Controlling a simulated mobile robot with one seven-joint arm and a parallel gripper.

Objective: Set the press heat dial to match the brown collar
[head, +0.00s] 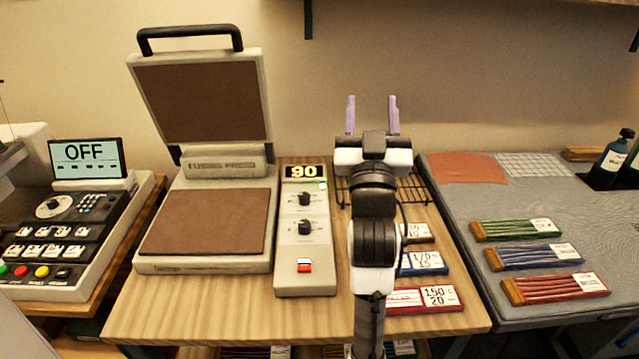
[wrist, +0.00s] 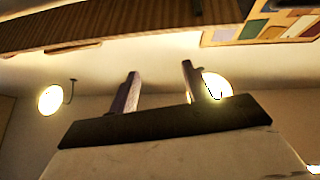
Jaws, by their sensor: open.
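The heat press (head: 205,185) stands open at the left of the wooden table, its brown pads showing. Its control box (head: 303,262) has a display (head: 304,171) reading 90. Below are an upper black dial (head: 304,198) and a lower black dial (head: 304,228); their labels are too small to read. My gripper (head: 372,102) is open and empty, raised right of the control box and touching neither dial. Its fingers also show in the wrist view (wrist: 160,75), pointing toward wall and lamps. I cannot pick out a brown collar for certain.
Beside my arm lie a red card (head: 440,298) reading 150 C and 20, a partly hidden blue card (head: 428,263) and another above. A wire rack (head: 415,190) is behind. The grey right table (head: 470,200) holds green, blue and red striped pieces. A console (head: 60,225) reads OFF.

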